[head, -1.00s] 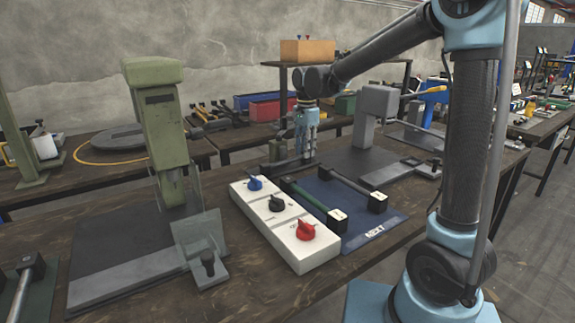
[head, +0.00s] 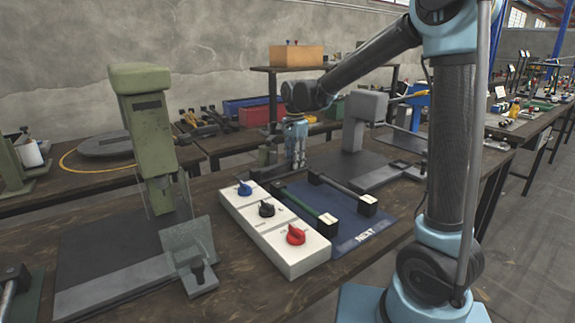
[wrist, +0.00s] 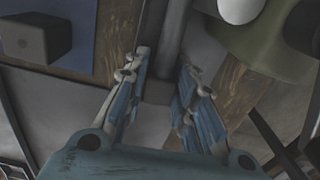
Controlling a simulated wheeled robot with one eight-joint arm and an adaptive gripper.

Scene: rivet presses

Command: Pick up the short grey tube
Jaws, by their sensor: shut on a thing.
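My gripper (head: 296,160) is low over the bench behind the blue mat, at the end of my outstretched arm. In the wrist view, its blue fingers (wrist: 160,100) are closed in around a grey tube (wrist: 171,35). The tube runs up the picture away from the fingers, with a dark block (wrist: 155,92) at its near end between them. The fingers hide part of it.
A green rod (head: 304,205) and a grey rod (head: 338,186) with black end blocks lie on the blue mat (head: 375,228). A white knob box (head: 272,236) stands left of it. A green press (head: 150,135) and a grey press (head: 362,110) flank the area.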

